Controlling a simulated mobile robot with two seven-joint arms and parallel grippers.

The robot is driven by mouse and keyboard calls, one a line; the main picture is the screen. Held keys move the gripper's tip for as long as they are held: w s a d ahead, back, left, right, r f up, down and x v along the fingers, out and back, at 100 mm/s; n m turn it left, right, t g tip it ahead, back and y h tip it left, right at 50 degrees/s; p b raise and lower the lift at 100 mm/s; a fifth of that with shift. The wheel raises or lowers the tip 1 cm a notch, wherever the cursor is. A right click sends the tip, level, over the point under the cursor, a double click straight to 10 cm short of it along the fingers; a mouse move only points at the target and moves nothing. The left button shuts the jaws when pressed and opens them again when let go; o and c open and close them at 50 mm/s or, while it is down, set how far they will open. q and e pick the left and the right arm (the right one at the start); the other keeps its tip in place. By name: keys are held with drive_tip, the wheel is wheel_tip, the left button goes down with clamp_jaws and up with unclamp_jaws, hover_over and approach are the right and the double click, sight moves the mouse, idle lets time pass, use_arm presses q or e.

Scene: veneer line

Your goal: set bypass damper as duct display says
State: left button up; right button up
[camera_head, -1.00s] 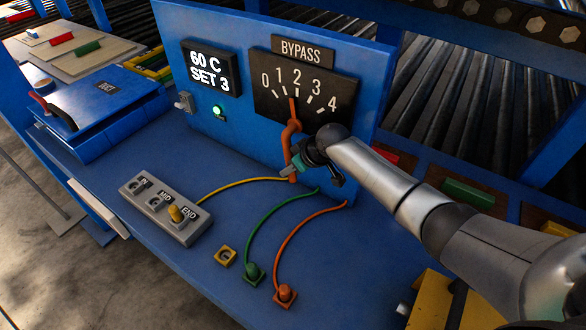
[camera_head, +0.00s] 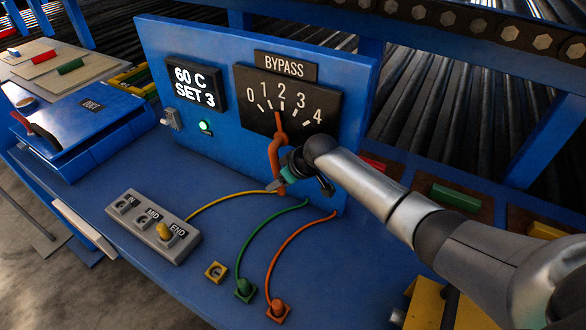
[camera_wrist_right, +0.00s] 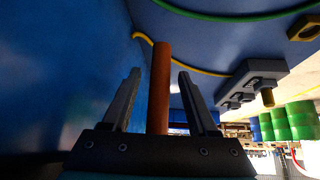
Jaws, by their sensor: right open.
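The duct display (camera_head: 195,86) reads "60 C SET 3". Right of it is the black bypass dial (camera_head: 325,97), marked 0 to 4. The orange damper pointer (camera_head: 278,122) stands close to the 2 mark, perhaps slightly to its left. Its orange lever hangs down below the dial. My right gripper (camera_head: 277,184) is at the lower part of this lever. In the right wrist view, the orange lever (camera_wrist_right: 160,85) stands between the two open fingers, with gaps on both sides. My left gripper is not in view.
A grey switch box (camera_head: 150,225) marked IN, MID, END has its yellow plug at END. Yellow, green (camera_head: 245,287) and orange (camera_head: 278,309) cables cross the blue bench. A green lamp (camera_head: 205,127) is lit under the display. A blue lidded box (camera_head: 85,130) stands left.

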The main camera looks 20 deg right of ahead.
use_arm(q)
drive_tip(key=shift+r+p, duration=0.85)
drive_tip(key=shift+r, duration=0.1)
use_arm(e)
drive_tip(key=v, duration=1.4)
drive_tip(key=shift+r, duration=0.25)
drive_tip(key=shift+s, duration=0.15)
drive_tip(key=shift+c, duration=0.2)
